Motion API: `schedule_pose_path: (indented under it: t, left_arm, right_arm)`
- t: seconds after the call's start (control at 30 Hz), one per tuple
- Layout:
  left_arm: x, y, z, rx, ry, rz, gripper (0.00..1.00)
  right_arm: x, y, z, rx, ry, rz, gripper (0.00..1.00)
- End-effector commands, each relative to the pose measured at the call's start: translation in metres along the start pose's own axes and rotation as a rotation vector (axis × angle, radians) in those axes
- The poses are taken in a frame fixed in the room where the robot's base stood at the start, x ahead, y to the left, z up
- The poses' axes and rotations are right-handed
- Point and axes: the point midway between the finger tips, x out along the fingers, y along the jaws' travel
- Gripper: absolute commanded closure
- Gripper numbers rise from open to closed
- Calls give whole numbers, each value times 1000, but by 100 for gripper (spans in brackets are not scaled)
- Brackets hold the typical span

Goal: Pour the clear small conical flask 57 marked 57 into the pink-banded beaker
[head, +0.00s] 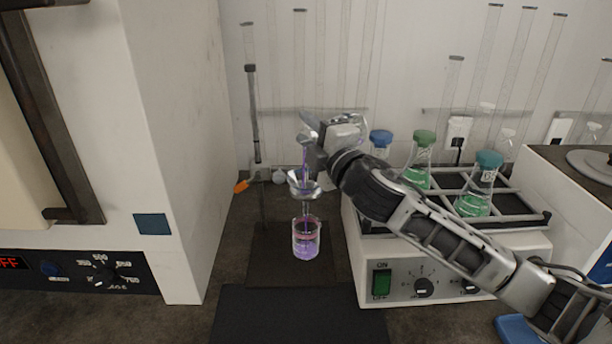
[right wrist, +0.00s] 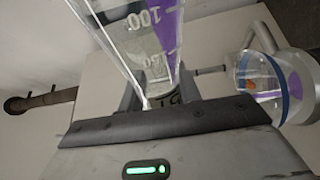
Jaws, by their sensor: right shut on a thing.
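My right gripper (head: 318,143) is shut on the small conical flask (head: 308,127), which is tipped over the glass funnel (head: 303,184). Purple liquid falls in a thin stream from the flask into the funnel and on down into the beaker (head: 306,243). The beaker stands upright below, with a pinkish band near its top and purple liquid inside. In the right wrist view the clear flask (right wrist: 135,40) has white graduations and purple liquid along one side. Dark characters near the jaws are partly hidden, so I cannot read the number. My left gripper is not in view.
A shaker (head: 452,262) at right carries several green-liquid flasks in its rack. A white oven-like cabinet (head: 165,110) stands at left. A stand rod (head: 254,120) rises behind the funnel. Tall glass cylinders line the back wall. A dark mat (head: 285,315) lies clear in front.

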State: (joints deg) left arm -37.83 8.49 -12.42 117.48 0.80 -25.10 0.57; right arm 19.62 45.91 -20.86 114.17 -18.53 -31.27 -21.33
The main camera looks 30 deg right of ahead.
Motion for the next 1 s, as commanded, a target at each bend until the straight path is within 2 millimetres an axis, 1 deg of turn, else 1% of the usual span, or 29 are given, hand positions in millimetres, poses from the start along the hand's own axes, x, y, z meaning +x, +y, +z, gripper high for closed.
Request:
schedule_pose_path:
  t: [1.0]
  left_arm:
    - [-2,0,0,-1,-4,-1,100]
  right_arm:
    - [0,1,-1,-45,6,1,100]
